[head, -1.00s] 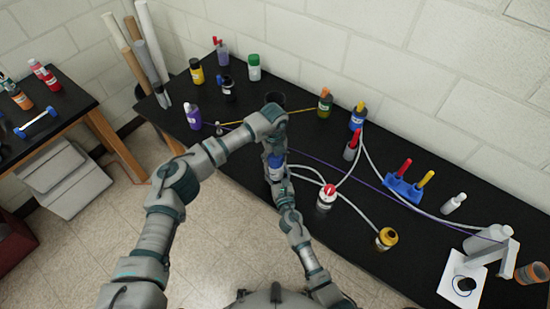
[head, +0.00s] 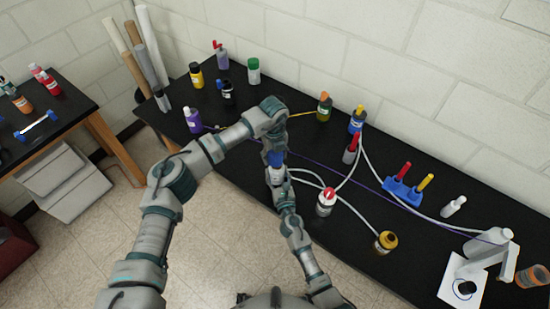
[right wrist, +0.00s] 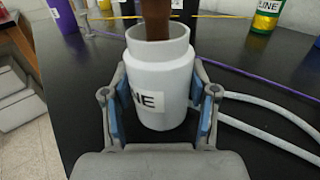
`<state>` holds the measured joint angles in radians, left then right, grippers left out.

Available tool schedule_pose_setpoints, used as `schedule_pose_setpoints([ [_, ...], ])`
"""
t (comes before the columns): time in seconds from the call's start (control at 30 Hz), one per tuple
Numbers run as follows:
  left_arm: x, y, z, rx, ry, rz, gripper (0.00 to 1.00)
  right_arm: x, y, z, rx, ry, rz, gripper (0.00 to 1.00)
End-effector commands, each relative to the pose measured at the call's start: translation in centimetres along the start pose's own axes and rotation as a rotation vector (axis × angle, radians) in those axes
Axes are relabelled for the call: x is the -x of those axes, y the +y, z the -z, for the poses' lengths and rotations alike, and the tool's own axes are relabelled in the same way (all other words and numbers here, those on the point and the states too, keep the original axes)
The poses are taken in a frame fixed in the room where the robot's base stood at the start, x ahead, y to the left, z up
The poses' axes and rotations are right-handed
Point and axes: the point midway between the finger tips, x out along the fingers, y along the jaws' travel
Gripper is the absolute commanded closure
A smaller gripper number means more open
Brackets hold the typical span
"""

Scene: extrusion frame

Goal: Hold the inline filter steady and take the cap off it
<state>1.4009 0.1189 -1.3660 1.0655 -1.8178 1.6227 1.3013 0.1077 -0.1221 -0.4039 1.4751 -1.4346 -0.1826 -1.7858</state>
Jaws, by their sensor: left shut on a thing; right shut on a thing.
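The inline filter (right wrist: 162,82) is a white cylinder with a label and an open neck in the right wrist view. My right gripper (right wrist: 160,112) is shut on its body, one blue-padded finger on each side. The filter is upright. A brown column (right wrist: 155,20) rises out of its neck and leaves the picture at the top. In the head view my left gripper (head: 273,150) is directly above the white filter (head: 275,175), shut, with blue showing there. The cap is not clearly visible; the left wrist and hand hide it.
A blue rack (head: 408,192) stands farther right. Bottles line the back.

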Motion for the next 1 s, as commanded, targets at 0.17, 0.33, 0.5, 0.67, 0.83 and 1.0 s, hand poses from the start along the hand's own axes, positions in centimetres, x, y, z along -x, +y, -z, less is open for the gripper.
schedule_pose_setpoints([
  [0.17,2.1,0.0,0.0,0.0,0.0,0.001,0.86,0.1,0.1,0.2,0.0,0.003,-0.002,1.0],
  [0.33,2.1,0.0,0.0,0.0,0.001,0.001,0.86,0.1,0.1,0.1,0.0,0.002,-0.002,1.0],
  [0.5,2.1,0.0,0.0,0.0,0.001,0.001,0.86,0.0,0.1,0.1,0.0,0.001,-0.002,0.12],
  [0.67,2.1,0.0,0.1,0.0,0.001,0.001,0.86,0.0,0.1,0.0,0.0,0.0,-0.002,0.12],
  [0.83,2.1,0.0,0.1,0.0,0.001,0.001,0.86,0.2,0.1,0.0,0.0,0.0,-0.001,0.12],
  [1.0,2.1,0.0,0.1,0.0,0.001,0.001,0.86,2.3,0.0,0.1,0.0,0.001,-0.001,0.12],
])
